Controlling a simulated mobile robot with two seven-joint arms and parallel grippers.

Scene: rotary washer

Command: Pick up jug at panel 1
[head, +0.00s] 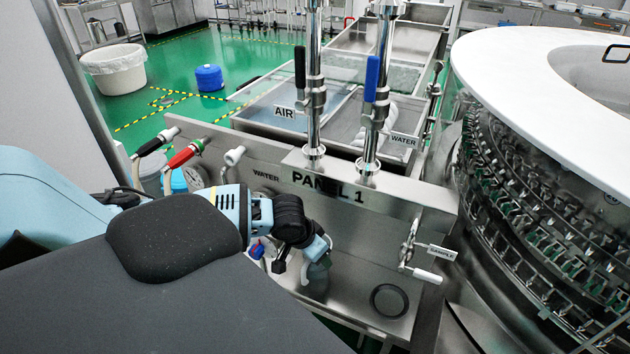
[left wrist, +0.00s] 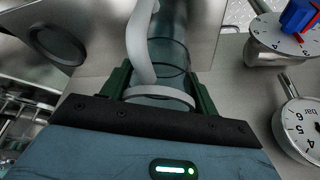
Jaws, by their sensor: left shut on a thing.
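The jug (left wrist: 172,50) is clear and greyish, with a white curved handle and a white rim, in the left wrist view. My left gripper (left wrist: 160,82) has its green fingers on either side of the jug near the rim and is shut on it. In the head view my left gripper (head: 312,254) is low in front of panel 1 (head: 375,205), and part of the jug (head: 318,272) shows below it, the rest hidden by my arm. Whether the jug touches the surface under it I cannot tell. My right gripper is out of view.
A sample valve (head: 412,246) sticks out at the panel's right. Gauges (left wrist: 300,128) stand close beside the gripper. The large rotary washer (head: 560,150) fills the right side.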

